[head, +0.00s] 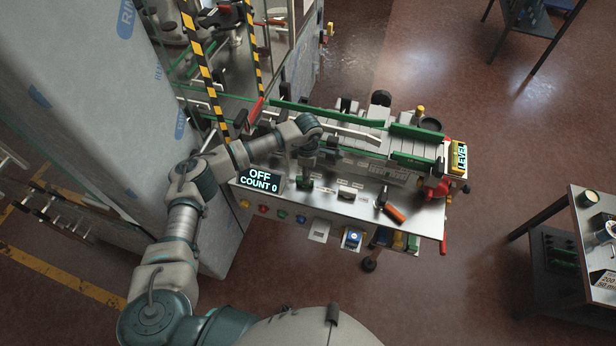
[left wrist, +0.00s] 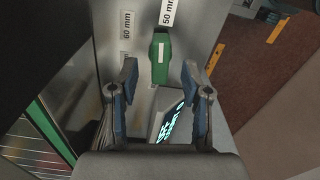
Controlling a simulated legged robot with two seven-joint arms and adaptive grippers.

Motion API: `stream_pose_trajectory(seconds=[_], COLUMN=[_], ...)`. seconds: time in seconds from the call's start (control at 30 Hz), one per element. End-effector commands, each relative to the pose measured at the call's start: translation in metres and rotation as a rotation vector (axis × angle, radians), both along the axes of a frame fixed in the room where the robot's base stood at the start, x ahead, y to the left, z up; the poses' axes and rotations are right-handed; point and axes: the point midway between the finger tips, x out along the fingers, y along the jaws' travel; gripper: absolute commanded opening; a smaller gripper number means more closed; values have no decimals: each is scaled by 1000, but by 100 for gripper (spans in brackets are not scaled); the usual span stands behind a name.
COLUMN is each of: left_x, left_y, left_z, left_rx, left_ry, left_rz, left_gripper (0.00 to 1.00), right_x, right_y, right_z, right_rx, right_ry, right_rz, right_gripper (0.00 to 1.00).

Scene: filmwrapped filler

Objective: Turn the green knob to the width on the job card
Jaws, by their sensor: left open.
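The green knob (left wrist: 160,58) is in the middle of the left wrist view, with a white line along its face. The line runs up the picture, toward the 50 mm label (left wrist: 168,12); the 60 mm label (left wrist: 126,24) is to its left. My left gripper (left wrist: 160,78) is open, one finger on each side of the knob's near end, with gaps showing.
A display reading OFF, COUNT 0 (head: 260,180) stands left of my gripper. An orange-handled tool (head: 394,212) lies on the steel bench top (head: 424,217). Green rails (head: 419,134) run behind. A big wrapped block (head: 95,80) fills the left.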

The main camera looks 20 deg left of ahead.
Motion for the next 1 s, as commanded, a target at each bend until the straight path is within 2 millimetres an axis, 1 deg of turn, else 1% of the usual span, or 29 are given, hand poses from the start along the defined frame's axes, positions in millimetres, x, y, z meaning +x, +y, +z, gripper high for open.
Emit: stream_pose_trajectory(seconds=[0.1, 0.2, 0.3, 0.43, 0.63, 0.67, 0.7, 0.77, 0.8, 0.83, 1.0], left_x=[-1, 0, 0, 0, 0, 0, 0, 0, 0, 0, 1], left_y=[0, -1, 0, 0, 0, 0, 0, 0, 0, 0, 0], left_z=[-21, -35, -43, -47, -47, -47, -47, -47, -47, -47, -48], left_rx=[0, -1, -1, 0, -1, -1, -1, -1, -1, -1, -2], left_ry=[2, 2, 0, -1, -1, -1, -1, -1, -1, -1, -2], left_rz=[0, 1, 0, -1, -1, -1, -1, 0, 0, 0, -8], left_gripper=[48, 48, 48, 48, 48, 43, 33, 18, 8, 0, 0], right_x=[0, 0, 0, -1, -1, -1, -1, -1, -1, -1, -1], right_y=[-2, -3, -3, -3, -3, -3, -3, -3, -3, -3, -3], right_z=[5, 7, 8, 8, 8, 8, 8, 8, 8, 8, 6], right_rx=[-2, -3, -3, -3, -3, -3, -3, -3, -3, -3, -3], right_ry=[1, 0, 0, 0, 0, 0, 0, 0, 0, 0, 0], right_rz=[1, 1, 1, 1, 1, 1, 1, 1, 1, 1, 1], right_gripper=[40, 40, 40, 40, 40, 40, 40, 40, 40, 40, 40])
